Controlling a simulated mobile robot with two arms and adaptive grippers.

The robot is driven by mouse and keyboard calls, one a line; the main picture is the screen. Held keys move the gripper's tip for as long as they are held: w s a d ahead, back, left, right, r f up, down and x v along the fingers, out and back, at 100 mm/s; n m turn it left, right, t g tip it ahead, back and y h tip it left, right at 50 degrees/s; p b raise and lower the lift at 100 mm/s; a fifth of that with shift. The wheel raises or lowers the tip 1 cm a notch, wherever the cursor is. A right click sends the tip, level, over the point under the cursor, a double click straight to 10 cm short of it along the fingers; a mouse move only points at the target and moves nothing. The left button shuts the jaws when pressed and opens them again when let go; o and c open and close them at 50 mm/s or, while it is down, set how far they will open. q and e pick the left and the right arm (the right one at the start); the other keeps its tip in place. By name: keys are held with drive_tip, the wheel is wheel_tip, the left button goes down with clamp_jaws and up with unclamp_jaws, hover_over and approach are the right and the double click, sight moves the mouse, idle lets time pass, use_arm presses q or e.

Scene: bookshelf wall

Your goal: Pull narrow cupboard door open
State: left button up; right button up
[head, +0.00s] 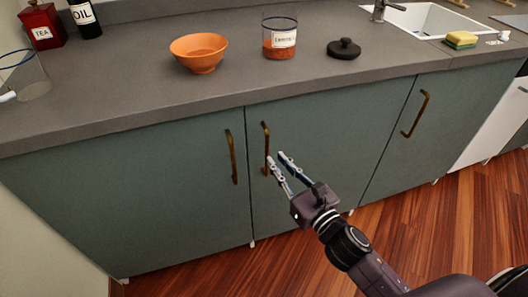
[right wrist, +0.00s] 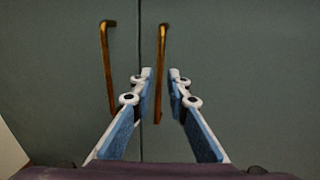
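The grey-green cupboard front has several doors with upright brass handles. The middle door (head: 325,120) has its handle (head: 265,148) near its left edge; the door is shut. My right gripper (head: 276,156) is in front of this handle with its fingers apart. In the right wrist view the handle (right wrist: 160,55) runs down between the two fingertips (right wrist: 160,74); I cannot tell if they touch it. The left door (head: 130,190) and its handle (head: 231,157) are just to the left; this handle also shows in the right wrist view (right wrist: 108,65). My left gripper is out of view.
On the counter (head: 130,90) above stand an orange bowl (head: 199,52), a jar (head: 280,38) and a black lid (head: 344,48). A right-hand door (head: 450,120) has its own handle (head: 416,113). Wooden floor (head: 450,220) is clear in front of the doors.

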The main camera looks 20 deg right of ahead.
sight(268, 151)
drive_tip(key=shift+x, duration=3.2)
clamp_jaws()
